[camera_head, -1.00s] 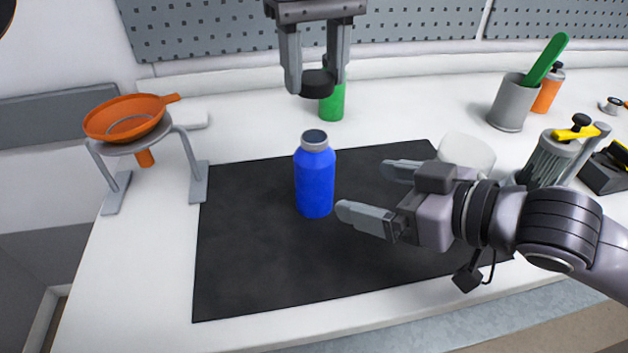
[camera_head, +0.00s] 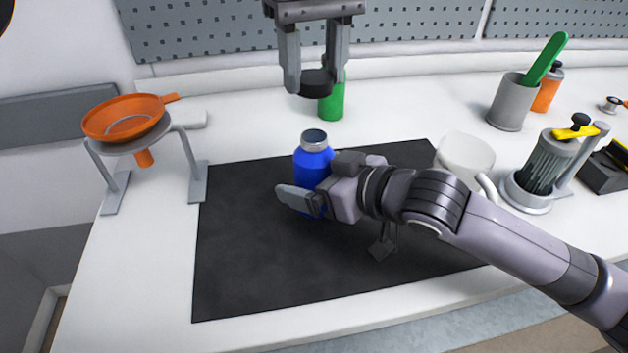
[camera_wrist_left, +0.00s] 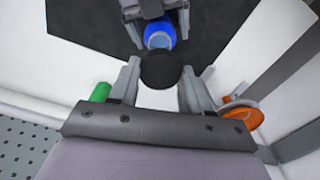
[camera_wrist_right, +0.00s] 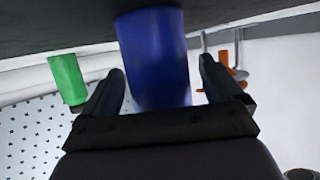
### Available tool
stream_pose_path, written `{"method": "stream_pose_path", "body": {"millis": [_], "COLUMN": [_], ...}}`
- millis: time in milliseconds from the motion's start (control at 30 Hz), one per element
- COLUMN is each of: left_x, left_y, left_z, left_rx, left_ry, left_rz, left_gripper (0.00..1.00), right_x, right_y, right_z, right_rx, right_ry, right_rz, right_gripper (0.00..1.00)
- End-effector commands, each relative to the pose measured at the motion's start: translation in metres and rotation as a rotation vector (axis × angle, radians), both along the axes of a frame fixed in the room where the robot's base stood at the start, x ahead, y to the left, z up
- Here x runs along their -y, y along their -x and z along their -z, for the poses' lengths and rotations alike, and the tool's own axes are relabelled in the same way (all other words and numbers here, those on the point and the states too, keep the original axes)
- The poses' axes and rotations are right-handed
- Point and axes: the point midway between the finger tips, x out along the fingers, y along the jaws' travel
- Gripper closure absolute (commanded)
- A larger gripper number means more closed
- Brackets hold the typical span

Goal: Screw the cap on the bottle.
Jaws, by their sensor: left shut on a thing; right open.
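The blue bottle (camera_head: 314,160) stands upright and uncapped on the black mat (camera_head: 240,270). It also shows in the left wrist view (camera_wrist_left: 159,27) and in the right wrist view (camera_wrist_right: 155,55). My left gripper (camera_head: 316,82) is shut on the black cap (camera_head: 317,83) and holds it in the air above and behind the bottle; the cap also shows in the left wrist view (camera_wrist_left: 160,70). My right gripper (camera_wrist_right: 163,75) is open, with its fingers on both sides of the bottle's body.
A green bottle (camera_head: 332,103) stands behind the blue one. An orange funnel (camera_head: 127,117) sits on a grey stand at the left. A white mug (camera_head: 465,158), a grey cup (camera_head: 508,104) and a brush holder (camera_head: 538,172) stand at the right. The mat's front left is clear.

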Motion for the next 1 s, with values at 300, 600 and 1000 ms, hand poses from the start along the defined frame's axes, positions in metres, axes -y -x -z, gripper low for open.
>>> {"method": "stream_pose_path", "body": {"millis": [300, 600, 1000], "left_x": [0.0, 0.0, 0.0], "left_y": [0.0, 0.0, 0.0], "left_z": [0.0, 0.005, 0.05], "left_rx": [0.0, -0.001, 0.0], "left_ry": [0.0, 0.0, -0.001], "left_rz": [0.0, 0.001, 0.0], "left_gripper": [0.8, 0.8, 0.8], "right_x": [0.0, 0.0, 0.0], "right_y": [0.0, 0.0, 0.0], "right_z": [0.0, 0.0, 0.0], "right_rx": [0.0, 0.0, 0.0], "right_ry": [0.0, 0.001, 0.001], "right_rz": [0.0, 0.001, 0.001], "right_gripper": [0.26, 0.88, 0.88]}}
